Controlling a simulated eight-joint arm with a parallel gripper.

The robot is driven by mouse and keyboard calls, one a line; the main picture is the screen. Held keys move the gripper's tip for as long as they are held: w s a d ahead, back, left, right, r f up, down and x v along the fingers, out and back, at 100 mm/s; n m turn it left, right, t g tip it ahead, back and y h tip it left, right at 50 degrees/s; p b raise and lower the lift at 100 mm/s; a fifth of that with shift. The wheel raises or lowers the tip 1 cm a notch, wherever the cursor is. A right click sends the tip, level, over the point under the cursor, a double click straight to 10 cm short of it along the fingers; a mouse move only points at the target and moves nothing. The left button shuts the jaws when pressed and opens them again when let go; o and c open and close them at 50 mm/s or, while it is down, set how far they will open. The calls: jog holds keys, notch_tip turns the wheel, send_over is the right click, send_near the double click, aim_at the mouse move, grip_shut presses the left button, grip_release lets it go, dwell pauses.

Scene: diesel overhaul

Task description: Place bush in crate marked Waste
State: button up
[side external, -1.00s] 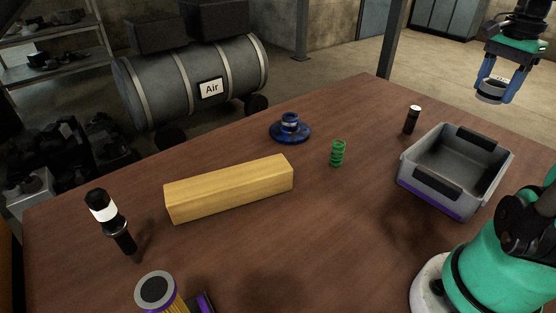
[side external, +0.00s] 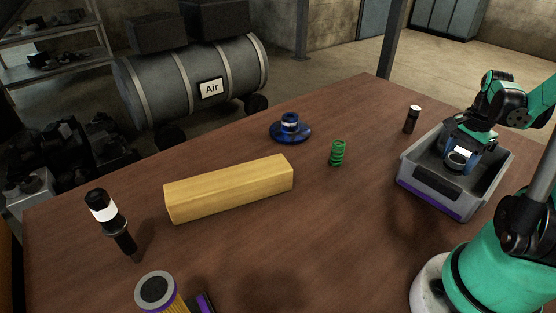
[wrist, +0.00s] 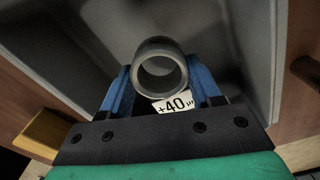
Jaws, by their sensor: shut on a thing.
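The bush, a short grey metal ring (wrist: 160,66), is held between the blue fingers of my gripper (wrist: 162,88) in the wrist view. A white tag reading "+40" shows beside it. In the side view my gripper (side external: 461,154) is inside the opening of the grey crate (side external: 428,198), with the bush (side external: 459,160) at its tips, below the rim level as seen. The crate has a purple strip along its lower edge. I cannot read a Waste marking on it. Whether the bush touches the crate floor cannot be told.
A small dark cylinder with a white top (side external: 411,120) stands just left of the crate. A green spring (side external: 337,153), a blue flanged part (side external: 290,130) and a yellow block (side external: 230,188) lie further left. A black injector-like part (side external: 112,222) and filter (side external: 157,291) are at far left.

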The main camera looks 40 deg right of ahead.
aim_at(448, 178)
jog(key=shift+f, duration=1.4)
jog(key=shift+f, duration=0.1)
jog(key=o, duration=1.3)
